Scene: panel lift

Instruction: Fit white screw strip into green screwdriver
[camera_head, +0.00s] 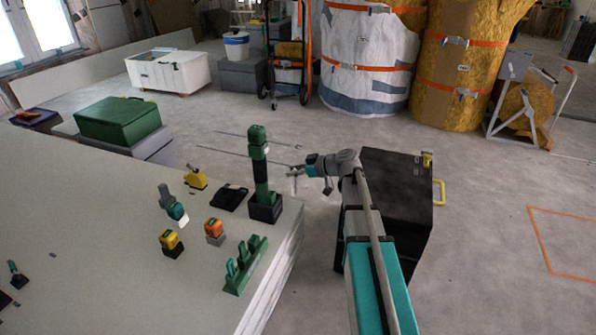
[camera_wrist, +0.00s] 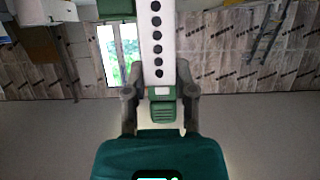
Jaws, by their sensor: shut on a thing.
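The white screw strip (camera_wrist: 157,40) has a row of dark dots and runs upright in the wrist view, cut off at the top. Its lower end has a green ridged piece (camera_wrist: 163,112). My gripper (camera_wrist: 160,98) is shut on the strip near this end, a finger on each side. In the head view my gripper (camera_head: 296,173) is just right of the green screwdriver (camera_head: 259,165), which stands upright in a dark holder on the white top. The strip is too small to make out there. Green parts also show behind the strip at the wrist view's top edge; I cannot tell whether they are the screwdriver.
The white worktop (camera_head: 110,240) carries a green rack (camera_head: 245,268), an orange tool (camera_head: 214,231), yellow tools and a flat black item (camera_head: 230,198). A black case (camera_head: 398,195) stands below my arm. Open floor lies to the right.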

